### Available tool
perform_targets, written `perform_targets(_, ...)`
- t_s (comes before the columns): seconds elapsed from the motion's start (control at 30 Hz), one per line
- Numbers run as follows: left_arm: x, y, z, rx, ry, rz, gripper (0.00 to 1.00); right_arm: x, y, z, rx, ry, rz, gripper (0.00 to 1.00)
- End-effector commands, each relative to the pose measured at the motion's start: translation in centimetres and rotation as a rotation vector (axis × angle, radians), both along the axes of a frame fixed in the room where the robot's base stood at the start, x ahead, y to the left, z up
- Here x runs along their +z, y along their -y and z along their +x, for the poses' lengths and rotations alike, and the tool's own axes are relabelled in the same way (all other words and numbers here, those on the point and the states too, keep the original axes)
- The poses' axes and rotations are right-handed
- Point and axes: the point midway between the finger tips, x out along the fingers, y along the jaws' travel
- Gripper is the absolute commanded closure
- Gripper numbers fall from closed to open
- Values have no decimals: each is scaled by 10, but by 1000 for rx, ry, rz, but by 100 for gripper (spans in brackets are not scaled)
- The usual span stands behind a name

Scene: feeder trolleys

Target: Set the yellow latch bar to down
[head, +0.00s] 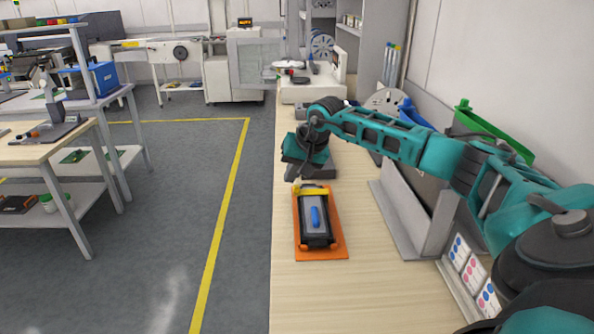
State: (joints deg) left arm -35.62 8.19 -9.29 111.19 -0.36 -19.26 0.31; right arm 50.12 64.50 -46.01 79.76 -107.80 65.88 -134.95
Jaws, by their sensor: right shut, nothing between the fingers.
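The yellow latch bar (315,190) lies across the far end of a dark box with a grey top (315,239). The box has a blue handle (315,217) on top and sits on an orange base plate (338,252) on the wooden bench. My right gripper (291,178) is shut and empty. It points down just beyond and above the left end of the latch bar. I cannot tell whether the fingertips touch the bar. My left gripper is out of view.
The wooden bench (375,290) is clear in front of the orange plate. A grey angled stand (405,225) and green and blue bins (490,135) line the right side. Open floor lies left.

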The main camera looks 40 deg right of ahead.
Motion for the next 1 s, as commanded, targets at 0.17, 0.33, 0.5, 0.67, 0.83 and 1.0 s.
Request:
perform_targets(0.17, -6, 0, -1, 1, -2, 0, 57, -8, -5, 4, 0, 1, 1, 100)
perform_targets(0.33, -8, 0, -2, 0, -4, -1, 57, -11, -7, 6, 0, 1, 1, 100)
perform_targets(0.5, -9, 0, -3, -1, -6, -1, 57, -12, -8, 7, 0, 1, 1, 100)
perform_targets(0.67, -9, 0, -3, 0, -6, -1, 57, -12, -8, 7, 0, 1, 1, 100)
perform_targets(0.83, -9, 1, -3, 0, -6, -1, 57, -12, -8, 7, 0, 1, 1, 100)
perform_targets(1.0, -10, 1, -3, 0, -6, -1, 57, -13, -6, 5, 0, 0, 0, 100)
